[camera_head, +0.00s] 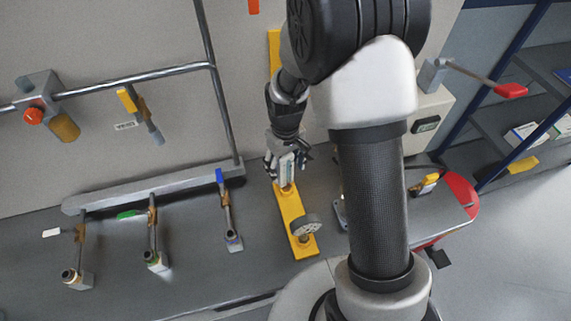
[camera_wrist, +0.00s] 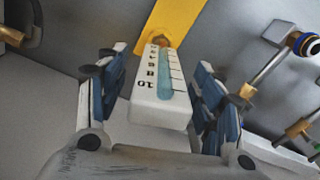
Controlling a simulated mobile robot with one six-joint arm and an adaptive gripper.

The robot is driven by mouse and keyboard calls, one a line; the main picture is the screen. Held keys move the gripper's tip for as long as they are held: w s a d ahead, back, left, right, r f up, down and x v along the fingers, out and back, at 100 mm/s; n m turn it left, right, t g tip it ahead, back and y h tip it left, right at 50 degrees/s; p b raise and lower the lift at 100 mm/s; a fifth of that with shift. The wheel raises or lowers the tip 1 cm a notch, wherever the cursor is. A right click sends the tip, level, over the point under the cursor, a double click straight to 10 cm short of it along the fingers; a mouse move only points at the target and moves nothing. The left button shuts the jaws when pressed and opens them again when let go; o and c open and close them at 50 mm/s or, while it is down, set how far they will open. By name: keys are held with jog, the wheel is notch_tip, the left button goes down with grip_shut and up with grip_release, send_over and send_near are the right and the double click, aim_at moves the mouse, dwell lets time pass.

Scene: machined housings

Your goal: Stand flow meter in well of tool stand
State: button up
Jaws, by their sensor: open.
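The flow meter (camera_wrist: 160,98) is a white block with a printed number scale and a pale blue tube. In the wrist view it lies between the two fingers of my gripper (camera_wrist: 158,84), with gaps on both sides. Its far end meets a brown fitting on a yellow strip (camera_wrist: 172,28). In the head view my open gripper (camera_head: 287,163) is around the flow meter (camera_head: 286,170), above the yellow panel (camera_head: 290,207); the fingers partly hide it. I cannot make out the tool stand or its well for certain.
A round gauge (camera_head: 306,226) stands on the yellow panel's near end. Several pipes with valves stand left on the grey bench, one with a blue handle (camera_head: 220,177). A metal rail (camera_head: 135,78) runs along the wall. A red curved part (camera_head: 462,195) is at right.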

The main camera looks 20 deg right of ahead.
notch_tip(320, 180, up, 12)
dwell(0.4)
dwell(0.5)
